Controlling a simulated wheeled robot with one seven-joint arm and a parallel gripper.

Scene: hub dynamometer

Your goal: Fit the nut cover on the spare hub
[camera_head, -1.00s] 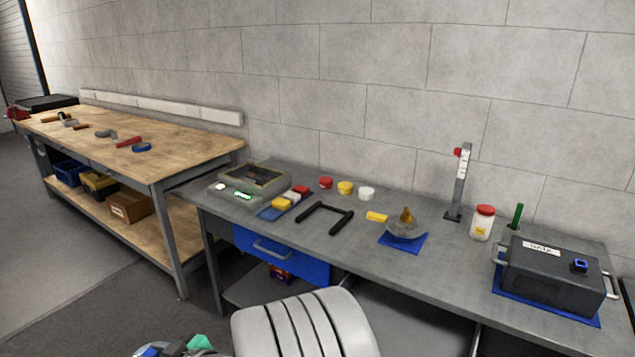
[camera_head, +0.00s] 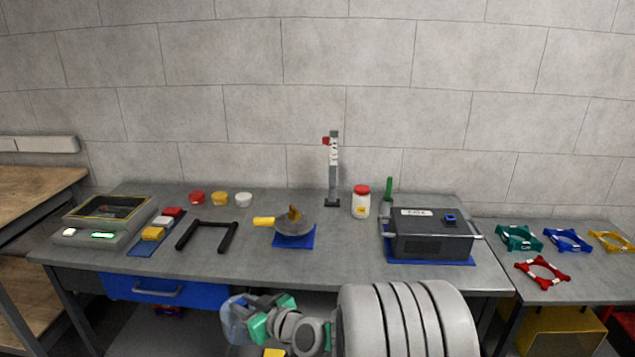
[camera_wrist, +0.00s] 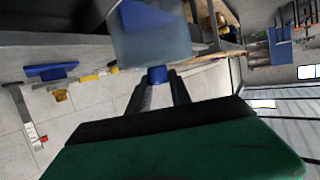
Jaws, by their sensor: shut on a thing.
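The nut cover (camera_head: 235,319) is a translucent bluish cup at the bottom of the head view. My gripper (camera_head: 256,315) is shut on it, in front of the bench's blue drawer. In the wrist view, the fingers (camera_wrist: 159,82) pinch the blue knob of the cover (camera_wrist: 150,42), whose body hides part of the bench. The spare hub (camera_head: 293,227) appears to be the grey round part with a brass-coloured centre on a blue mat (camera_head: 294,242). It stands on the bench behind my gripper, well apart from the cover.
A yellow cylinder (camera_head: 264,221) lies just left of the hub. A black U-shaped frame (camera_head: 207,225) lies farther left, with small lidded pots (camera_head: 220,199) behind. A post (camera_head: 333,170), a red-lidded jar (camera_head: 361,201) and a black case (camera_head: 431,237) stand right. The bench front (camera_head: 250,262) is clear.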

